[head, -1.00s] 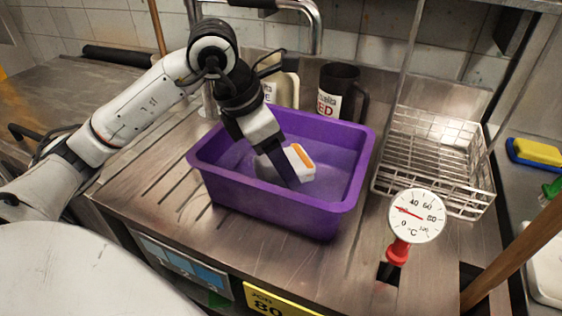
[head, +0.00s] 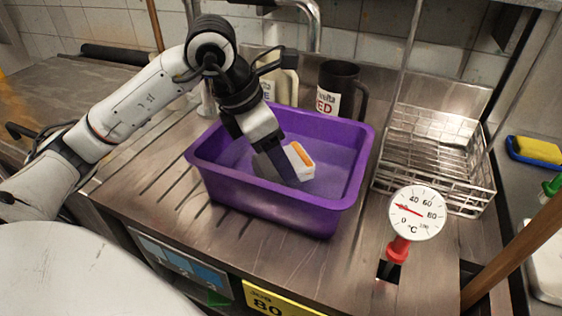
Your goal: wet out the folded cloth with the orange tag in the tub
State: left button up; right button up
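The purple tub (head: 272,197) stands on the steel drainer and holds liquid. The folded cloth (head: 298,163) is white with an orange tag on top, and sits inside the tub near its middle. My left gripper (head: 275,165) reaches down into the tub at the cloth, with a dark finger in front of it and the cloth between the fingers. The far finger is largely hidden. The cloth's lower part is hidden by the finger or the liquid. My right gripper is not in view.
A dial thermometer (head: 417,212) stands at the front right. A wire rack (head: 430,150) is right of the tub. A dark jug (head: 338,88) and a pale jug (head: 284,86) stand behind the tub, under a tap (head: 313,25). A wooden pole (head: 515,255) crosses the right.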

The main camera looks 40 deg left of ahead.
pick_arm(q)
jog(key=shift+w+a, duration=0.15)
jog(key=shift+a, duration=0.05)
jog(key=shift+s+d, duration=0.45)
jog(key=shift+d, duration=0.3)
jog(key=shift+w+a, duration=0.45)
jog(key=shift+a, duration=0.3)
jog(key=shift+s+d, duration=0.1)
jog(key=shift+s+d, duration=0.35)
jog(key=shift+d, duration=0.25)
jog(key=shift+a, duration=0.1)
